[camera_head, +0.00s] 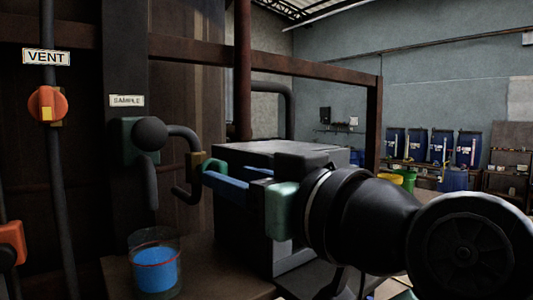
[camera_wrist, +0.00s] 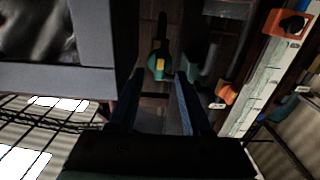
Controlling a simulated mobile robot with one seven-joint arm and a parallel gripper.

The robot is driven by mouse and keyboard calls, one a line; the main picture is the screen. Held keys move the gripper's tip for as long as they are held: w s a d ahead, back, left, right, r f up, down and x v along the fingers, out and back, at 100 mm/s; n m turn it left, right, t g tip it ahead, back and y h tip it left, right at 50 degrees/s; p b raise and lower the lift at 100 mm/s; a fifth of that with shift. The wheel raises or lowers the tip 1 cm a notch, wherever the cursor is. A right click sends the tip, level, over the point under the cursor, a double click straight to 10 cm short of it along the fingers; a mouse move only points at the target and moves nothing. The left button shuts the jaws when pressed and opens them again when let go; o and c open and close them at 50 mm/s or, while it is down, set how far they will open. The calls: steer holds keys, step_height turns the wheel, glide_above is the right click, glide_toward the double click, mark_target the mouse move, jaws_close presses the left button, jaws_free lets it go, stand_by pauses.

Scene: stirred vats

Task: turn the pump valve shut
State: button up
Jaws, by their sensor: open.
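A teal valve knob with a yellow mark (camera_wrist: 158,66) lies ahead of my gripper in the wrist view, between the lines of the two fingertips. No pump label is readable, so I cannot confirm that it is the pump valve. In the head view, my gripper (camera_head: 208,174) is open, its blue fingers pointing left. A small yellow-brown part (camera_head: 196,160) shows just beyond the fingertips, partly hidden by them. The wrist view shows my gripper (camera_wrist: 160,76) with a gap between its fingers and nothing held. I cannot tell whether a finger touches the knob.
An orange knob (camera_head: 47,104) sits under the VENT sign (camera_head: 46,57). A SAMPLE sign (camera_head: 127,100) hangs above a dark ball-ended tap (camera_head: 149,134). A beaker of blue liquid (camera_head: 154,268) stands below. A grey box (camera_head: 240,238) stands beside my arm.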

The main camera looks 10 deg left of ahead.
steer(key=shift+p+x, duration=0.4)
steer(key=shift+x, duration=0.95)
jaws_close()
